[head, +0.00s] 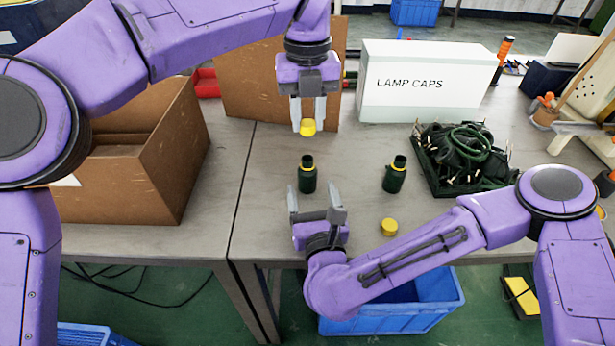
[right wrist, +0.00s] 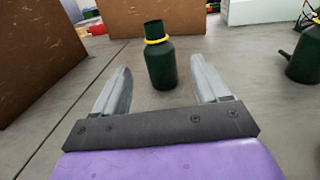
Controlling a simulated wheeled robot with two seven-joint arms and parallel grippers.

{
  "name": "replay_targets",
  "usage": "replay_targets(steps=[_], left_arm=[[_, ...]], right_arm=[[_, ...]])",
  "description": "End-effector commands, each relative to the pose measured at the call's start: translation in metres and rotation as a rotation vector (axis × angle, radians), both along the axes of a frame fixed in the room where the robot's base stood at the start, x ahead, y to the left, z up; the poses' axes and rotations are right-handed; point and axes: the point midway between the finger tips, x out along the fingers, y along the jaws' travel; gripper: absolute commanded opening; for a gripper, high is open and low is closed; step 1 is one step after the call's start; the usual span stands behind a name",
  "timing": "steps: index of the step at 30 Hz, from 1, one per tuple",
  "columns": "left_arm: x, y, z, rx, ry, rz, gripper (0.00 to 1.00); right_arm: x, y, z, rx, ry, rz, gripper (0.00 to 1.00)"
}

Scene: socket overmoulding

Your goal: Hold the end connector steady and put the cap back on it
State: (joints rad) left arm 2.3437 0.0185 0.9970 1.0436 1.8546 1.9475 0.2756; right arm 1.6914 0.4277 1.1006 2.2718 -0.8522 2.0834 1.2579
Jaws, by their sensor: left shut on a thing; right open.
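Two dark green connectors with yellow rings stand upright on the table. The left connector (head: 307,174) is below my left gripper in the head view, and the right connector (head: 395,174) stands apart from it. My left gripper (head: 308,128) points down, shut on a yellow cap (head: 308,128) held above and behind the left connector. My right gripper (head: 316,198) is open in front of the left connector. In the right wrist view the left connector (right wrist: 160,58) stands ahead between the open fingers, apart from them. A second yellow cap (head: 389,227) lies near the table's front edge.
A white LAMP CAPS box (head: 430,82) stands at the back. A dark tray (head: 435,178) of green cables is at the right. Cardboard boxes stand at the left (head: 150,165) and behind my left gripper (head: 250,80). A blue crate (head: 430,315) is below the front edge.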

Motion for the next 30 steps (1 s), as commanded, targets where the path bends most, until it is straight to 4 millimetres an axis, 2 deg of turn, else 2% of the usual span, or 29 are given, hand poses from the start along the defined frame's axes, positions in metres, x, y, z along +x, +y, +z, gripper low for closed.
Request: replay_targets(steps=[3, 10, 15, 23, 24, 26, 30], left_arm=[[0.000, 0.000, 0.000, 0.000, 0.000, 0.000, 0.03], [0.000, 0.000, 0.000, 0.000, 0.000, 0.000, 0.03], [0.000, 0.000, 0.000, 0.000, 0.000, 0.000, 0.03], [0.000, 0.000, 0.000, 0.000, 0.000, 0.000, 0.03], [0.000, 0.000, 0.000, 0.000, 0.000, 0.000, 0.03], [0.000, 0.000, 0.000, 0.000, 0.000, 0.000, 0.03], [0.000, 0.000, 0.000, 0.000, 0.000, 0.000, 0.03]], right_arm=[[0.026, 0.003, 0.001, 0.001, 0.000, -0.006, 0.74], [0.062, 0.010, 0.001, -0.001, 0.000, -0.002, 0.74], [0.073, 0.012, 0.001, 0.000, 0.001, -0.001, 0.74], [0.074, 0.012, 0.001, 0.000, 0.000, 0.000, 0.74], [0.074, 0.012, 0.001, 0.000, 0.000, 0.000, 0.67], [0.074, 0.012, 0.002, 0.000, 0.000, 0.000, 0.48], [0.074, 0.012, 0.002, 0.000, 0.000, 0.000, 0.02]])
